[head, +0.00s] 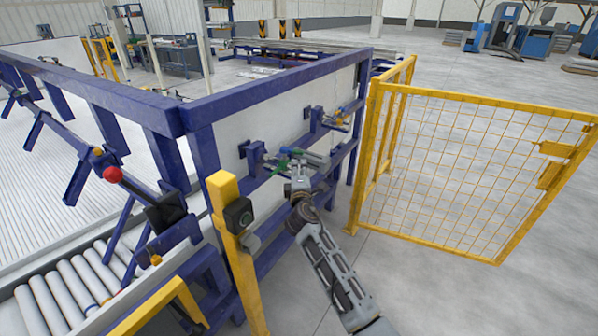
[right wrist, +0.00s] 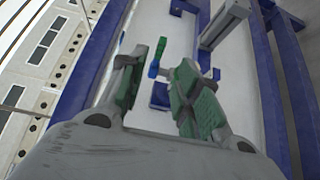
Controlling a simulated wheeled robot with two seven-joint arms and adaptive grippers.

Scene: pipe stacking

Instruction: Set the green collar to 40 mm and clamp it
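In the head view, my right arm reaches up to the blue frame's side, and its gripper (head: 298,172) is close to a small bracketed fixture there. Green parts (head: 285,152) show at that spot; I cannot tell which belong to the collar and which are my finger pads. In the right wrist view, my right gripper (right wrist: 158,95) is open, with green pads apart. A narrow green piece (right wrist: 161,48), perhaps the collar's lever, shows beyond and between the fingers, with a blue bit at its lower end. No scale is readable. My left gripper is not in view.
A grey bar (right wrist: 225,22) sticks out near the right finger in the wrist view. A second bracketed fixture (head: 330,119) sits farther along the white panel. A yellow post (head: 238,250) stands left of my arm, a yellow mesh gate (head: 470,165) right. Open floor lies beyond.

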